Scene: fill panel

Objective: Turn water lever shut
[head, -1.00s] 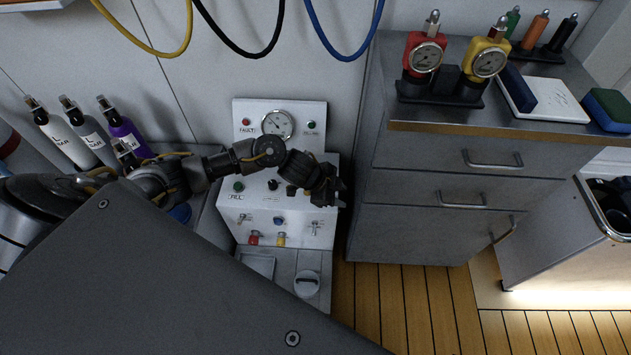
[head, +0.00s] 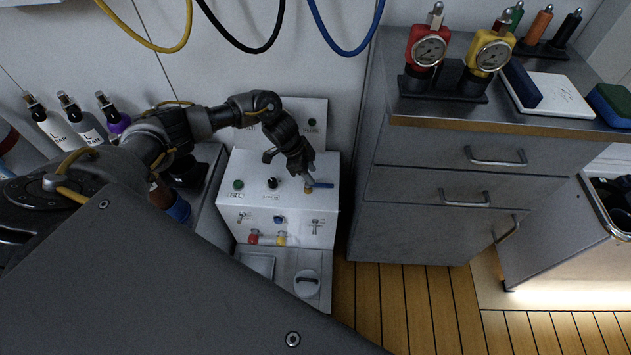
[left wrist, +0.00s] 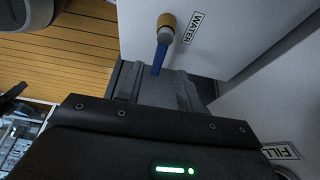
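The water lever (head: 321,185) is a small blue handle on a brass fitting. It sits on the right part of the white fill panel's (head: 325,215) top face and points right in the head view. In the left wrist view the blue lever (left wrist: 160,54) runs from its brass base, beside the WATER label, down towards my grey fingers. My left gripper (head: 306,177) is right over the lever; its fingers (left wrist: 158,88) look apart, with the lever's end near the gap. Whether they touch it is hidden. My right gripper is not in view.
The panel also bears a green knob (head: 238,184), a black knob (head: 272,183) and small taps on its front. Spray bottles (head: 85,122) stand at left. A grey drawer cabinet (head: 440,155) stands close on the right. Hoses (head: 343,45) hang above.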

